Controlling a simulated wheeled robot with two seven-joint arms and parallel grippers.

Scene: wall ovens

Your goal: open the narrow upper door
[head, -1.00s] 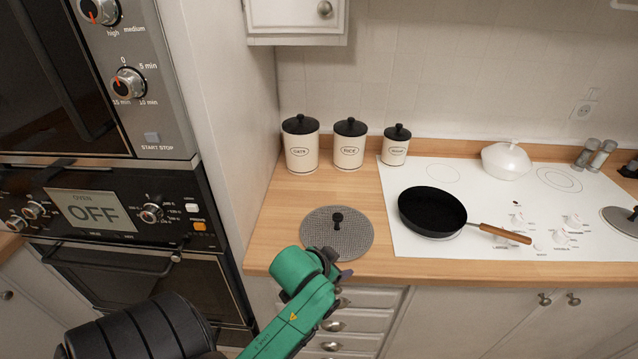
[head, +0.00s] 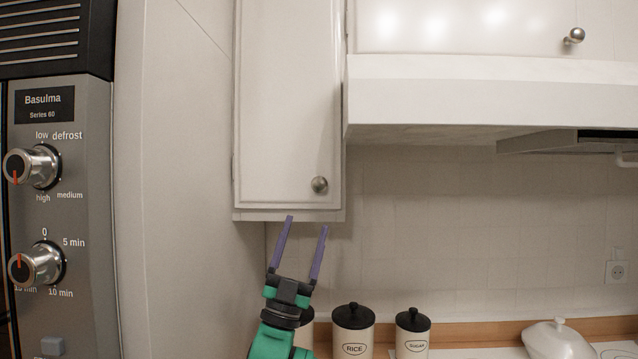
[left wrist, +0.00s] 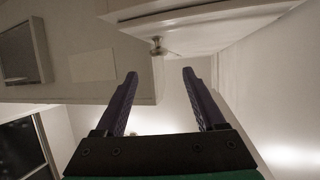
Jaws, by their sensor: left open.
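The narrow upper door (head: 285,100) is a white cabinet panel in the upper middle of the head view, and it is shut. Its round metal knob (head: 319,185) sits near the lower right corner. My left gripper (head: 308,222) points up with two purple fingers spread apart and nothing between them. In the head view its fingertips appear just below the door's lower edge and the knob. The left wrist view shows the open fingers (left wrist: 160,73) with a small knob (left wrist: 157,45) beyond the gap between them. My right gripper is out of view.
A tall side panel (head: 190,180) and an oven with dials (head: 60,200) stand to the left. A white range hood (head: 480,95) juts out to the right. Lidded canisters, one marked RICE (head: 353,333), and a white lidded dish (head: 555,340) stand below.

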